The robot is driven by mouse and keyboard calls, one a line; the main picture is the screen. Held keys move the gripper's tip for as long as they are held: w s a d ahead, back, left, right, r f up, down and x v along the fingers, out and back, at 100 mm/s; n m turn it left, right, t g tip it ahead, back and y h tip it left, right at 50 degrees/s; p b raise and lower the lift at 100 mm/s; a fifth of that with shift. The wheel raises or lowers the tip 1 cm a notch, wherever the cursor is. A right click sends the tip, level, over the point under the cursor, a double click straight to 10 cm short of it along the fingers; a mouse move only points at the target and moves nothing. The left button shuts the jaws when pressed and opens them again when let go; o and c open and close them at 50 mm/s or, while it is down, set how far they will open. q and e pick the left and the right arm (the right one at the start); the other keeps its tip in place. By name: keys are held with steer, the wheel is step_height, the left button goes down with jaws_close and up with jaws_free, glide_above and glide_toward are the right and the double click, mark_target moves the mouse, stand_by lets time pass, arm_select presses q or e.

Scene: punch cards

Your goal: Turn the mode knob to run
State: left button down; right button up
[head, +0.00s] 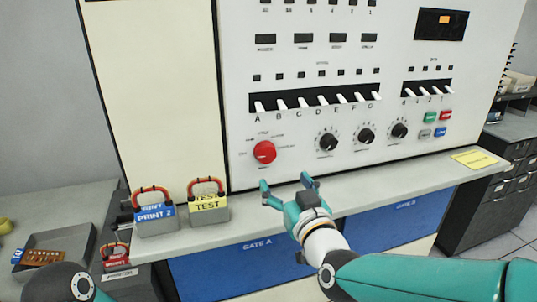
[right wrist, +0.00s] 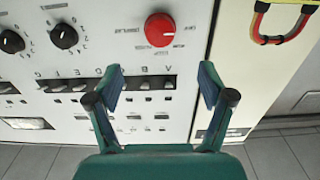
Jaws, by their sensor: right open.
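A round red knob (head: 265,152) with a ring of small labels sits low at the left of the white panel (head: 300,75). The labels are too small to read surely, so its setting is unclear. It also shows in the right wrist view (right wrist: 160,29), beyond the fingers. My right gripper (head: 287,184) is open and empty, just below the red knob and apart from it in the head view. Its spread fingers (right wrist: 162,82) show in the right wrist view with nothing between them. My left gripper is out of view.
Several black dial knobs (head: 328,143) sit right of the red knob, below a row of white lever switches (head: 322,100). A ledge (head: 380,179) runs under the panel. A blue-labelled block (head: 155,213) and a yellow-labelled block (head: 208,202) stand at its left. A yellow note (head: 474,160) lies right.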

mark_target(268, 156)
steer(key=p+x, duration=0.3)
steer(key=x, duration=0.9)
steer(key=shift+w+f, duration=0.1)
steer(key=shift+f, duration=0.05)
steer(key=c, duration=1.2)
steer(key=shift+f+m+b, duration=0.1)
steer(key=shift+m+b, duration=0.4)
steer(key=shift+b, duration=0.4)
steer(key=m+b, duration=0.3)
steer(key=b, duration=0.2)
steer(key=shift+f+m, duration=0.1)
steer(key=shift+m, duration=0.3)
steer(key=shift+m+b, duration=1)
steer(key=shift+m, duration=0.1)
steer(key=shift+r+m+b, duration=0.2)
steer(key=shift+m+b, duration=0.4)
steer(key=shift+m, duration=0.3)
